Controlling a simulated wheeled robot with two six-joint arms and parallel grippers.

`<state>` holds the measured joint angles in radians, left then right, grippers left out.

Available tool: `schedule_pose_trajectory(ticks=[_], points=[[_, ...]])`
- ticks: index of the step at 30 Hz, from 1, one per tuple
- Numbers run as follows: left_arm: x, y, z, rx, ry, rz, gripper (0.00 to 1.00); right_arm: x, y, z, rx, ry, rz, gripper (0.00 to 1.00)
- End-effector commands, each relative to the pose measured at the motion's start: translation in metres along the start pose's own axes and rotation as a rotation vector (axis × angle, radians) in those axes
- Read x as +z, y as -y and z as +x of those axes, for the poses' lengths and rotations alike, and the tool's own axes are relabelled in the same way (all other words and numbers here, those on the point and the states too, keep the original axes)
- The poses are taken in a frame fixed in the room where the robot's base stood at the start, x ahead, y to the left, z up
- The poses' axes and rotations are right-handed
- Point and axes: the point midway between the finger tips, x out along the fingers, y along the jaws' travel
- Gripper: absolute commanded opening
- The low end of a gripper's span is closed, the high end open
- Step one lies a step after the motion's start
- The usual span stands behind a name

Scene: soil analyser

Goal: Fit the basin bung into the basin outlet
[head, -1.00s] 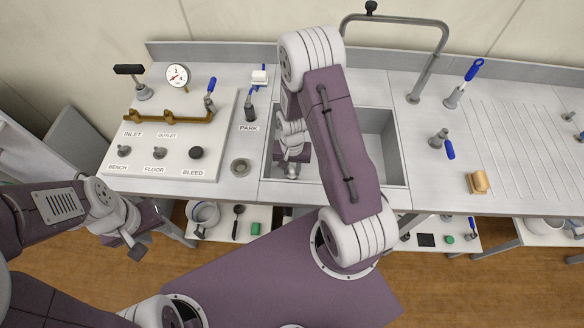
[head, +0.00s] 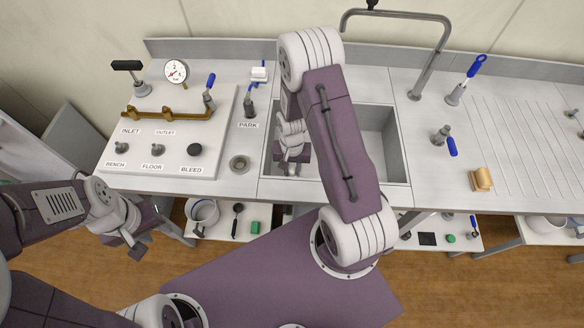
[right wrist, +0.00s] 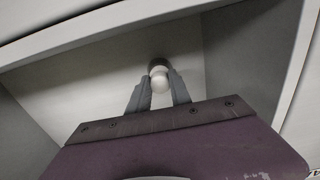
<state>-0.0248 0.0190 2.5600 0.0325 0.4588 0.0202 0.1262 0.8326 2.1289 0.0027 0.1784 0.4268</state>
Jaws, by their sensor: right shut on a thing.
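The sink basin (head: 388,145) is set in the bench, partly hidden behind my right arm. My right gripper (head: 291,168) points down inside its left part. In the right wrist view, my right gripper (right wrist: 159,88) is shut on the pale, rounded bung (right wrist: 160,76) over the basin floor (right wrist: 85,82). A small dark patch shows just behind the bung, perhaps the outlet. The outlet itself is not clearly visible, and I cannot tell whether the bung sits in it. My left gripper (head: 138,250) hangs low in front of the bench, empty as far as I see; its jaw opening is unclear.
A tall tap (head: 425,75) arches behind the basin. A valve panel (head: 172,178) with a gauge stands left. A round bench fitting (head: 239,164) lies beside the basin. A blue-handled valve (head: 446,138) and a tan block (head: 481,180) are to the right.

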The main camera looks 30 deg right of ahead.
Motion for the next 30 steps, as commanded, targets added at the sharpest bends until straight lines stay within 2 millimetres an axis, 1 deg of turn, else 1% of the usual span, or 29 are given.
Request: schedule_pose_trajectory(ticks=[3,8,9,10,11,19,22,23,30], points=[[0.000,0.000,0.003,0.000,0.000,0.000,0.36,0.000,0.000,0.004,0.000,0.000,0.000,0.00],[0.000,0.000,0.002,0.000,0.000,0.000,0.36,0.000,0.000,0.003,0.000,0.000,0.000,0.00],[0.000,0.000,0.002,0.000,0.000,0.000,0.36,0.000,0.000,0.003,0.000,0.000,0.000,0.36],[0.000,0.000,0.002,0.000,0.000,0.000,0.36,0.000,0.000,0.003,0.000,0.000,0.000,0.44],[0.000,0.000,0.002,0.000,0.000,0.000,0.36,0.000,0.000,0.003,0.000,0.000,0.000,0.50],[0.000,0.000,0.002,0.000,0.000,0.000,0.36,0.000,0.000,0.002,0.000,0.000,0.000,0.50],[0.000,0.000,0.001,0.000,0.000,0.000,0.36,-0.001,0.000,-0.005,-0.001,-0.002,0.000,0.50],[0.000,0.000,0.001,0.000,0.000,0.000,0.36,-0.001,0.000,-0.009,-0.001,-0.003,0.000,0.50],[0.000,0.000,-0.004,0.000,0.000,0.000,0.36,-0.001,0.001,-0.063,-0.002,-0.005,0.000,0.50]])
